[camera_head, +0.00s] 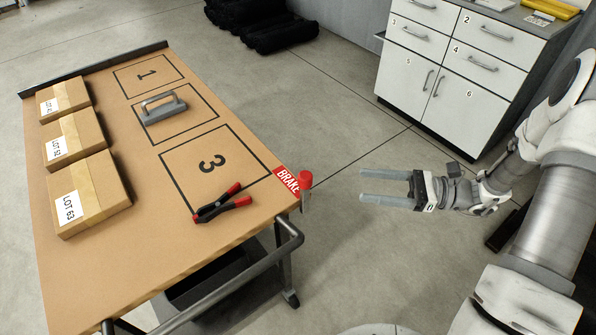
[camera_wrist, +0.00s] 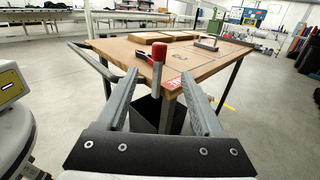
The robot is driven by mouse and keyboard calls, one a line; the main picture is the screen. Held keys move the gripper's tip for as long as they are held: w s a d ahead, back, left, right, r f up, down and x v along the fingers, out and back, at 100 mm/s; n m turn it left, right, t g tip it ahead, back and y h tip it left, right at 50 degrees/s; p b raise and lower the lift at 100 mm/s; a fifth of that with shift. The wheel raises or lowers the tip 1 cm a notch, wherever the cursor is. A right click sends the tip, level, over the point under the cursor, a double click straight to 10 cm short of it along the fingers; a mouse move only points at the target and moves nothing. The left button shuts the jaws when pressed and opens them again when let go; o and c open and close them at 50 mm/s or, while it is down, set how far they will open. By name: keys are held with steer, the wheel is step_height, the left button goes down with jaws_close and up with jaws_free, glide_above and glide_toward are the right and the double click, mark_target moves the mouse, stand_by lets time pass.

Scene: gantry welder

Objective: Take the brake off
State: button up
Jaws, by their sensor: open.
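The brake lever has a red knob (camera_head: 305,180) and stands at the near right corner of the cart (camera_head: 110,270), beside a red BRAKE label (camera_head: 288,181). My gripper (camera_head: 388,188) is open and empty, to the right of the knob and apart from it, with its fingers pointing at it. In the wrist view, the red knob (camera_wrist: 159,52) tops an upright grey lever (camera_wrist: 157,78). It appears between my two open fingers (camera_wrist: 160,92), ahead of them. The lower part of the lever is hard to make out.
On the cart top lie several cartons (camera_head: 92,200), a grey handled block (camera_head: 163,108) and a red-black clamp (camera_head: 220,204). A push rail (camera_head: 230,280) runs along the cart's near end. A white drawer cabinet (camera_head: 450,70) stands at the back right. Floor between cart and cabinet is clear.

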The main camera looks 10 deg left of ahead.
mark_target(305, 194)
steer(key=a, duration=0.5)
steer(key=s+a, duration=0.1)
steer(key=a, duration=1.1)
steer(key=shift+s+a, duration=0.2)
steer(key=shift+s, duration=0.05)
jaws_close()
stand_by(0.6)
